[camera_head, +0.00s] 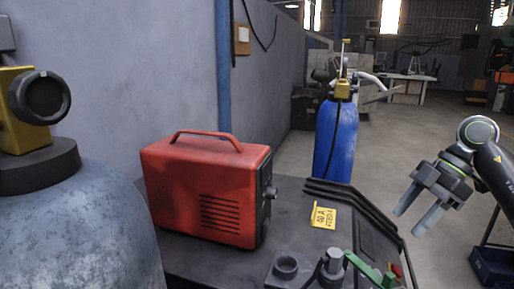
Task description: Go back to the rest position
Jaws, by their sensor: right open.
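My right gripper (421,210) is at the right of the head view, on the arm that comes in from the right edge. Its two grey fingers are apart, with nothing between them. They point down and to the left, beyond the right edge of the dark bench top in the picture. No bracket can be made out in this view. My left gripper is not in view.
A red box-shaped machine (200,188) with a handle stands on the dark bench top (285,215), beside a yellow tag (323,217). A large grey cylinder (75,235) fills the lower left. A blue cylinder (336,140) stands behind the bench. Open floor lies behind the gripper.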

